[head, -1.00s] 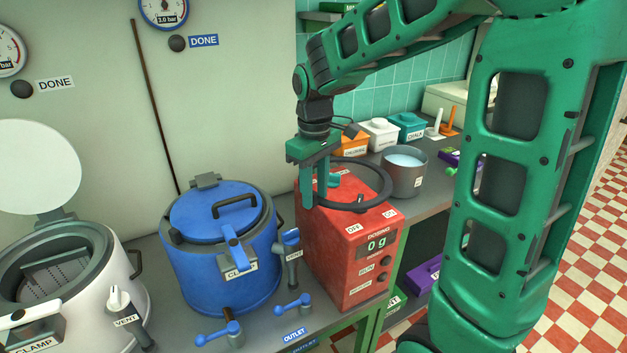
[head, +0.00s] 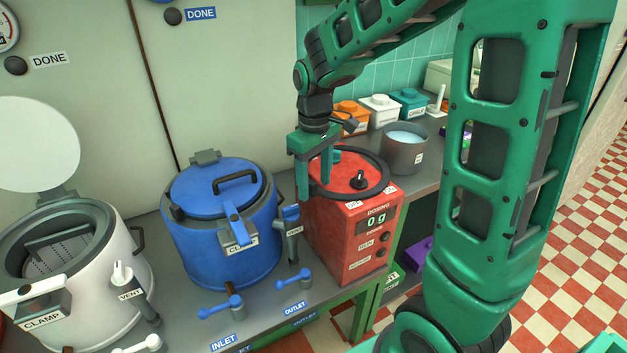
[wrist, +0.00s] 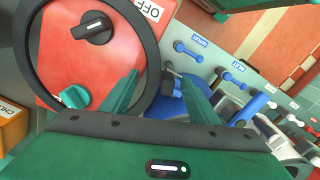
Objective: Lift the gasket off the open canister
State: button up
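The gasket, a dark ring (head: 385,186), lies on top of the red dosing box, around its black knob. It also shows in the wrist view (wrist: 150,45). My gripper (head: 314,180) is at the ring's left side, pointing down. In the wrist view its fingers (wrist: 160,98) stand apart with the ring's edge between them, one finger inside the ring and one outside, with gaps visible. The open white canister (head: 105,262) stands at the left with its round lid (head: 38,145) raised. Its rim is partly visible, with a perforated insert inside.
A closed blue canister (head: 225,250) stands between the white canister and the red dosing box (head: 340,240). A grey pot (head: 404,155) and several lidded boxes stand behind to the right. Blue valve handles (head: 222,308) stick up along the bench's front.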

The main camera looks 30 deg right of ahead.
notch_tip(320, 180, up, 11)
jog(key=shift+f, duration=0.15)
dwell(0.6)
jog(key=s+d+f+m, duration=0.2)
jog(key=s+d+m, duration=0.1)
jog(key=s, duration=0.5)
jog(key=s+d+f+m, duration=0.3)
jog(key=s+d+m, duration=0.1)
jog(key=s, duration=0.5)
jog(key=s+d+f+m, duration=0.2)
jog(key=s+d+m, duration=0.1)
jog(key=s, duration=0.5)
jog(key=shift+s+d+f+m, duration=0.2)
jog(key=shift+d+m, duration=0.2)
jog(key=shift+d, duration=0.35)
jog(key=shift+c, duration=0.6)
